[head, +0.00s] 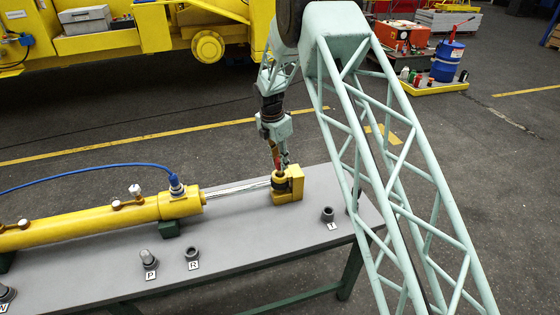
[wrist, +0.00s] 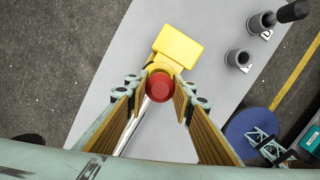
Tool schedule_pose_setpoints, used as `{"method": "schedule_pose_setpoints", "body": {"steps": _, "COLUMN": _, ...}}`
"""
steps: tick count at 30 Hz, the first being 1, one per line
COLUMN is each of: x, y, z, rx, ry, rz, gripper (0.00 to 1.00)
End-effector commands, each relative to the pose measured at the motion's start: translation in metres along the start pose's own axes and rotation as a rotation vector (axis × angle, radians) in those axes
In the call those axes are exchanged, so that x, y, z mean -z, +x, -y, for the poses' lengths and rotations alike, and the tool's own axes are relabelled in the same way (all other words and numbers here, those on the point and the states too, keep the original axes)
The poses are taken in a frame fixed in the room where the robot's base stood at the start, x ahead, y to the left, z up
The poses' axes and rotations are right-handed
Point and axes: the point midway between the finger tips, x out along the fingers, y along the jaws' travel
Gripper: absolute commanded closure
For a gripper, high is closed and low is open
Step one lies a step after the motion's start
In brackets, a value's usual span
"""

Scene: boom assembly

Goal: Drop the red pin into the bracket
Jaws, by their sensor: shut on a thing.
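My gripper (wrist: 160,92) is shut on the red pin (wrist: 160,84), whose round red head shows between the two padded fingers in the wrist view. In the head view my gripper (head: 283,162) points down just over the yellow bracket (head: 291,190), with a bit of the red pin (head: 275,152) showing between the fingers. The bracket stands at the end of the silver rod near the table's far edge. In the wrist view the bracket's yellow block (wrist: 180,46) lies just beyond the pin. The pin's lower end is hidden, so I cannot tell how far it sits in the bracket.
The grey table (head: 240,235) carries a yellow cylinder (head: 90,225) with a blue hose. Grey sockets stand at labels P (head: 149,260), R (head: 192,253) and T (head: 328,214). A blue drum (head: 447,62) and a yellow vehicle (head: 150,30) are on the floor behind.

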Motion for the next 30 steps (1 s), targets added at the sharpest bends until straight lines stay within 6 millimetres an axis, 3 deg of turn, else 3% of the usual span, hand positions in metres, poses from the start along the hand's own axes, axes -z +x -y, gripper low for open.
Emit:
{"method": "schedule_pose_setpoints", "body": {"steps": 12, "x": 0.003, "y": 0.019, "z": 0.000, "rx": 0.000, "ry": 0.000, "rz": 0.000, "gripper": 0.93}}
{"method": "schedule_pose_setpoints", "body": {"steps": 28, "x": 0.003, "y": 0.022, "z": 0.000, "rx": 0.000, "ry": 0.000, "rz": 0.000, "gripper": 0.93}}
{"method": "schedule_pose_setpoints", "body": {"steps": 29, "x": 0.003, "y": 0.022, "z": 0.000, "rx": 0.000, "ry": 0.000, "rz": 0.000, "gripper": 0.75}}
{"method": "schedule_pose_setpoints", "body": {"steps": 30, "x": 0.003, "y": 0.022, "z": 0.000, "rx": 0.000, "ry": 0.000, "rz": 0.000, "gripper": 0.71}}
